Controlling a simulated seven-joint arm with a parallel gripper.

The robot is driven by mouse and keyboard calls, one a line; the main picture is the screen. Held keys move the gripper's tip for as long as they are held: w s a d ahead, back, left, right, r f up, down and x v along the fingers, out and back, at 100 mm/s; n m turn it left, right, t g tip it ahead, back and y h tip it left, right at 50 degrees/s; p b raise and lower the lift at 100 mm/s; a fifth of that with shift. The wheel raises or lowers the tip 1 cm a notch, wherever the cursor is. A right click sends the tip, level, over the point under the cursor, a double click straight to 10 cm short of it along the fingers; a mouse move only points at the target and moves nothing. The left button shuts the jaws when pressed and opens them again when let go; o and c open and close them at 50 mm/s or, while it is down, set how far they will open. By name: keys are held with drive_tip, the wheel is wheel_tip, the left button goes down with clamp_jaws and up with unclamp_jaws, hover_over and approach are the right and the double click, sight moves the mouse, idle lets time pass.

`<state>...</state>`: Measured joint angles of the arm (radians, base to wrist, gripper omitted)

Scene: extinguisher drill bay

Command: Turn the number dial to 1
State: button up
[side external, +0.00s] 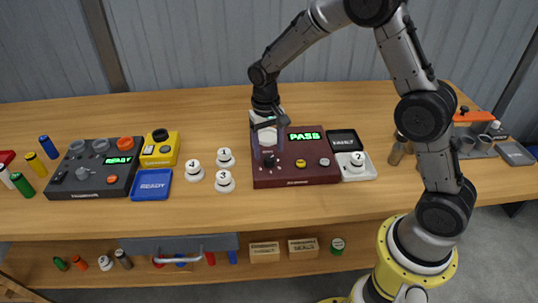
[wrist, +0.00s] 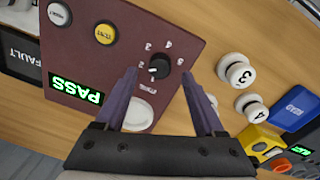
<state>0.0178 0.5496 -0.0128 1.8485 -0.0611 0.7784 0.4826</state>
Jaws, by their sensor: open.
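The number dial (wrist: 159,68) is a small black knob with a white mark on the dark red console (wrist: 105,25). Digits ring it; in the wrist view the mark points left, roughly at the 2. The 1 is not readable there, near the left finger. My gripper (wrist: 159,76) is open, with one purple finger on each side of the dial. I cannot tell whether either finger touches it. In the side external view my gripper (side external: 268,152) points down over the left part of the console (side external: 295,180), close to the dial.
The console has a lit PASS screen (side external: 305,136), a large white button (wrist: 125,113), and yellow and grey buttons. White numbered knobs (side external: 224,181) stand left of it. A fault tray (side external: 362,175) stands right. The front table strip is clear.

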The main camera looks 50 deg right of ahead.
sight(269, 158)
drive_tip(key=shift+d+f, duration=0.1)
drive_tip(key=shift+f, duration=1.55)
clamp_jaws()
